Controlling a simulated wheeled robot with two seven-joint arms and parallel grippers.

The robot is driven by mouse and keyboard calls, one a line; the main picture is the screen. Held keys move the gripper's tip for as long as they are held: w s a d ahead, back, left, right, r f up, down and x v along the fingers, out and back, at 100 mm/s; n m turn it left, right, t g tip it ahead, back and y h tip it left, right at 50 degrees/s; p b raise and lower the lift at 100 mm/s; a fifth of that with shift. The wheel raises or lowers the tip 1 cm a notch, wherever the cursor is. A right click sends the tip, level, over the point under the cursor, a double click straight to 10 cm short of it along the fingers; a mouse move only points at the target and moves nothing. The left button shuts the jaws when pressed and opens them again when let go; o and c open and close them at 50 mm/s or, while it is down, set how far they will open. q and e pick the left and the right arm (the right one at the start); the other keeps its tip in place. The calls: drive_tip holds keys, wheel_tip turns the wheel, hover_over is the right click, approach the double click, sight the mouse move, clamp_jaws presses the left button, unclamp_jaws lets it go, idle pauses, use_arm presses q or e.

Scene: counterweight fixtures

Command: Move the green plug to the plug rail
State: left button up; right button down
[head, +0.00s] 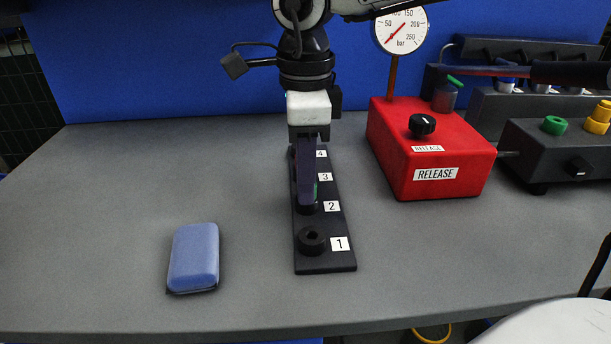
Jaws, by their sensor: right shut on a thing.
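The plug rail (333,262) is a black strip on the grey table, with sockets labelled 1 to 4 running away from me. Socket 1 (311,241) is nearest and empty. My right gripper (308,200) comes down from above, shut, with its purple fingertips at the socket labelled 2. A small sliver of the green plug (316,190) shows beside the fingers; they hide the rest of it. I cannot tell how deep the plug sits in the socket. The sockets at 3 and 4 are largely hidden behind the gripper. My left gripper is not in view.
A red box (390,165) marked RELEASE, with a black knob and a gauge (402,30), stands right of the rail. A dark box (540,160) with green and yellow knobs is farther right. A blue case (194,257) lies left; table around it is clear.

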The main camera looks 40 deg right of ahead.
drive_tip(key=shift+s+f, duration=0.1)
drive_tip(key=shift+f, duration=0.15)
drive_tip(key=c, duration=1.4)
unclamp_jaws()
drive_tip(key=shift+c, duration=0.2)
drive_tip(key=shift+r, duration=0.1)
